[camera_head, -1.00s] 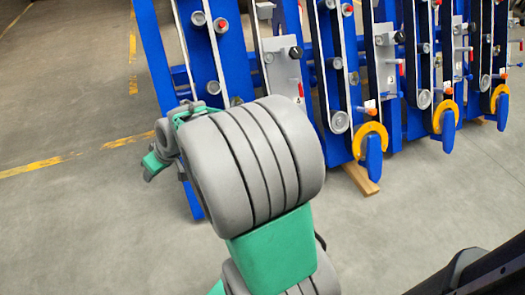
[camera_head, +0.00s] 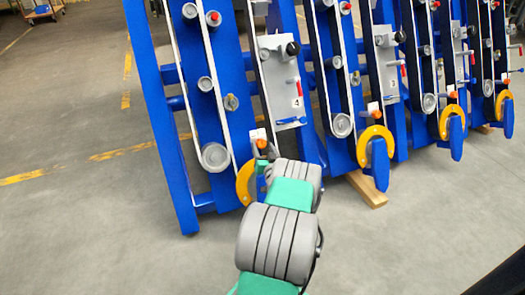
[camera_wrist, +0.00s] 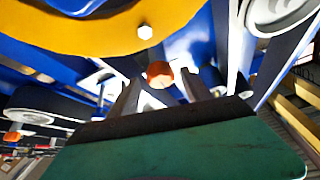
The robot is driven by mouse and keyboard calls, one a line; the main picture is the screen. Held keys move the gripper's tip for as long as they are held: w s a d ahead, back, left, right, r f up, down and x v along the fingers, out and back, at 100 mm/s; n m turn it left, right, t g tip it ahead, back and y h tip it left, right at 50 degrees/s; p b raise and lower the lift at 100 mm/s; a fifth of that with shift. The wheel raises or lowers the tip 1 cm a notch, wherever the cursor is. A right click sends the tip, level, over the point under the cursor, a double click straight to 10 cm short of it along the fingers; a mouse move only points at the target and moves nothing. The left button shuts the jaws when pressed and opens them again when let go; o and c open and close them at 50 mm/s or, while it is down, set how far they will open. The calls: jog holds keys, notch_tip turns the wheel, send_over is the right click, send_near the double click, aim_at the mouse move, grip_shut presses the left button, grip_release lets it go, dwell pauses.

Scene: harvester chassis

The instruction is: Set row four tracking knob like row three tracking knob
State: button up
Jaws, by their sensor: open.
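Row four is the nearest blue row, with a grey plate (camera_head: 288,85) marked 4. Near its foot an orange knob (camera_head: 261,144) sits on a small white plate above a yellow disc (camera_head: 244,184). I take it for the row four tracking knob. Row three, to its right, has a like orange knob (camera_head: 373,108); its exact setting is too small to read. My gripper (camera_head: 263,163) is just below the row four knob, partly hidden by my arm. In the wrist view my open gripper (camera_wrist: 160,80) has the orange knob (camera_wrist: 159,73) between and beyond its fingertips; contact cannot be told.
The yellow disc (camera_wrist: 105,35) and its bolt are close above my fingers in the wrist view. Blue frames and belts rise around. A wooden block (camera_head: 367,190) lies under row three. The concrete floor (camera_head: 90,230) at left is clear.

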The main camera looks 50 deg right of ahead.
jog(key=shift+w+d, duration=0.25)
jog(key=shift+w, duration=0.05)
jog(key=shift+c, duration=0.4)
grip_shut()
